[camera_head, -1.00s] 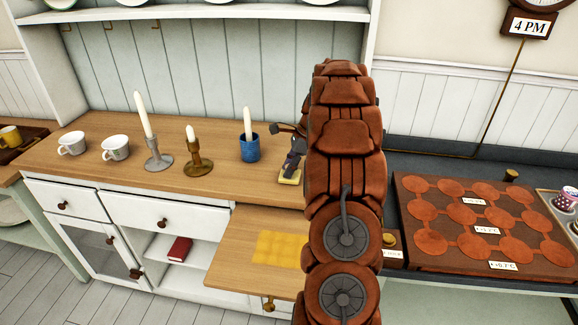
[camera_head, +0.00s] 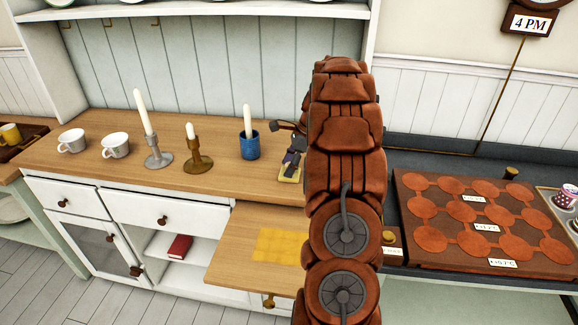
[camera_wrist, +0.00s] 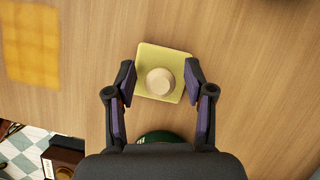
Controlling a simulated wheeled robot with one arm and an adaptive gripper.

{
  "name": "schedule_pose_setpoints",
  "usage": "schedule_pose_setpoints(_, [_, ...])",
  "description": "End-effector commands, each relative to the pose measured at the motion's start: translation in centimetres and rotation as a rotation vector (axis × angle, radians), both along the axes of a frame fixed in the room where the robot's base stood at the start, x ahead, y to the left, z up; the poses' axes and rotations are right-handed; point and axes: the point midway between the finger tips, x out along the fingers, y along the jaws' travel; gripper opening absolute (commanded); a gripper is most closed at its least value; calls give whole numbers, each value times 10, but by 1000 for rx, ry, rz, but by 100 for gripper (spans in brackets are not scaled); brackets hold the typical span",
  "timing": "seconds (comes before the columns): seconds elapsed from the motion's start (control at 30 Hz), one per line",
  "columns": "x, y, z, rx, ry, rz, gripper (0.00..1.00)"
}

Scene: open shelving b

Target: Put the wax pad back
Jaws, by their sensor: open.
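A pale yellow square pad (camera_wrist: 145,88) with a round light-wood knob (camera_wrist: 161,81) on top lies on the wooden counter. It also shows in the head view (camera_head: 291,175), partly behind my arm. My gripper (camera_wrist: 160,75) is open over it, one finger on each side of the knob; I cannot tell whether they touch the pad. In the head view my gripper (camera_head: 290,150) is mostly hidden by my arm. A flat yellow patterned sheet (camera_head: 277,247) lies on the lower pull-out board (camera_head: 235,250); it also shows in the wrist view (camera_wrist: 31,42).
Left of my gripper on the counter (camera_head: 215,185) stand a blue cup with a candle (camera_head: 249,146), two candlesticks (camera_head: 198,163) (camera_head: 158,158) and two white mugs (camera_head: 115,146). A dark green round thing (camera_wrist: 160,137) shows behind my gripper. A brown board of discs (camera_head: 480,225) is at right.

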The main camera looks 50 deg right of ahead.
Motion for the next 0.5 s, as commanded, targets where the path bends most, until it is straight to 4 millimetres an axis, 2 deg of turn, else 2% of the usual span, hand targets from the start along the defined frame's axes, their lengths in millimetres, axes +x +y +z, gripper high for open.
schedule_pose_setpoints(0.17, [-5,-6,18,-1,-2,0,53])
schedule_pose_setpoints(0.5, [-18,-23,69,-3,-4,1,53])
